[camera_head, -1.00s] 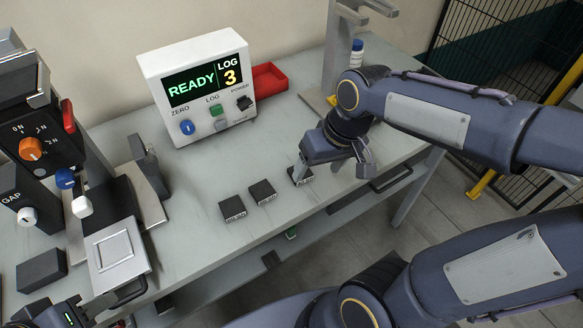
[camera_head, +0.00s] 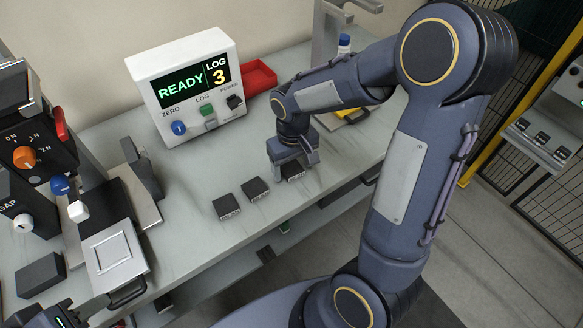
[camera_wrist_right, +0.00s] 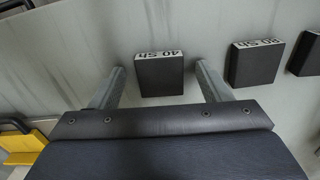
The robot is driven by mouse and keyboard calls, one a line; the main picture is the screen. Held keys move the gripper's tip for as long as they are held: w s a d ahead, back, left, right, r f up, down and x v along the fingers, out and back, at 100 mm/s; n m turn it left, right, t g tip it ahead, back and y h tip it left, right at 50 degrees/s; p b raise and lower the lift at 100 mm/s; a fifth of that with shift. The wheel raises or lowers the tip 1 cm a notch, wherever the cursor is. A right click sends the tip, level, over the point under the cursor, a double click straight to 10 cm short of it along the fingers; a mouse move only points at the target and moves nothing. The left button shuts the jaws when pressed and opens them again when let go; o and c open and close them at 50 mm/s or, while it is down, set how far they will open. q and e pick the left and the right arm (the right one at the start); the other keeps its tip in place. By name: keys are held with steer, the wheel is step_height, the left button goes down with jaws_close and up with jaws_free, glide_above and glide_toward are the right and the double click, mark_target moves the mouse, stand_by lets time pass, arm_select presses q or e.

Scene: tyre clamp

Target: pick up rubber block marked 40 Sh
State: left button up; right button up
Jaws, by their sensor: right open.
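The block marked 40 Sh (camera_wrist_right: 160,75) is a dark square with a white label edge, lying on the grey table. In the head view the rightmost block of the row (camera_head: 292,171) is partly covered by my right gripper (camera_head: 291,166). In the right wrist view my right gripper (camera_wrist_right: 161,76) is open, with one finger on each side of the 40 Sh block and gaps to both. Part of my left gripper (camera_head: 62,318) shows at the lower left edge of the head view; its fingers are not clear.
A second labelled block (camera_head: 255,189) and a third (camera_head: 227,207) lie to the left in the row. A display box (camera_head: 190,85) reads READY and LOG 3. A red tray (camera_head: 259,77) is behind. The clamp machine (camera_head: 30,150) stands at the left.

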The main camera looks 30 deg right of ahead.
steer(key=shift+f, duration=0.1)
steer(key=c, duration=1.1)
